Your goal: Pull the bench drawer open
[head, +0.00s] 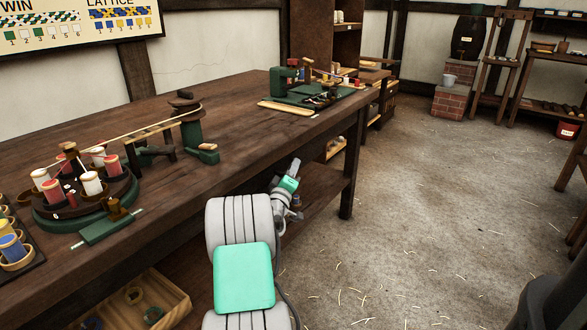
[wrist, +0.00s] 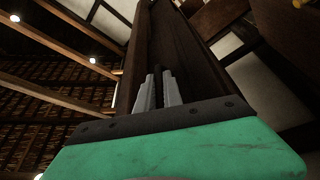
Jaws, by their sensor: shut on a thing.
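The wooden bench (head: 225,150) runs from the left foreground toward the back. My gripper (head: 295,166) is at the bench's front side, just below the edge of the top, and points upward. In the wrist view its two grey fingers (wrist: 158,92) are close together on a thin dark piece against dark wood. It looks like the drawer's handle, but it is mostly hidden between the fingers. The drawer's front and any gap around it cannot be made out in the head view.
A green rope-making turntable with bobbins (head: 85,188) and a green clamp stand (head: 190,130) are on the bench. A green machine (head: 300,85) stands at its far end. A wooden box with rings (head: 165,285) is below at the lower left.

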